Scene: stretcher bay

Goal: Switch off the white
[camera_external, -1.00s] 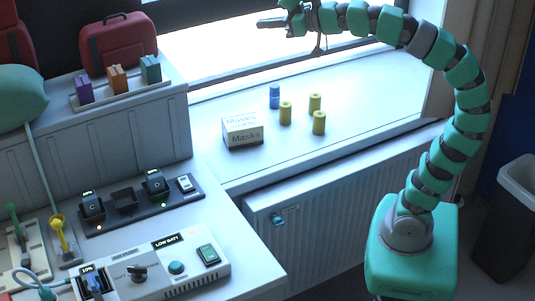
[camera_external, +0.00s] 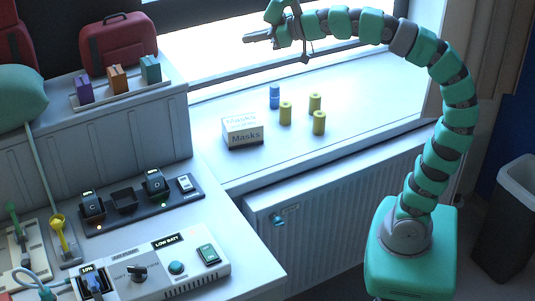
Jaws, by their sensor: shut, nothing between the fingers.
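A white console (camera_external: 135,262) stands on the counter at the lower left, with a "LOW BATT" display (camera_external: 167,241). I cannot tell the switches' positions. My gripper (camera_external: 250,38) is shut and empty, high in front of the window, well away from the console and the strip.
A masks box (camera_external: 243,131), a blue cylinder (camera_external: 274,96) and several yellow cylinders (camera_external: 319,123) stand on the windowsill. Coloured boxes (camera_external: 116,78) and a red case (camera_external: 119,42) are on the raised ledge. A radiator (camera_external: 330,215) is below the sill.

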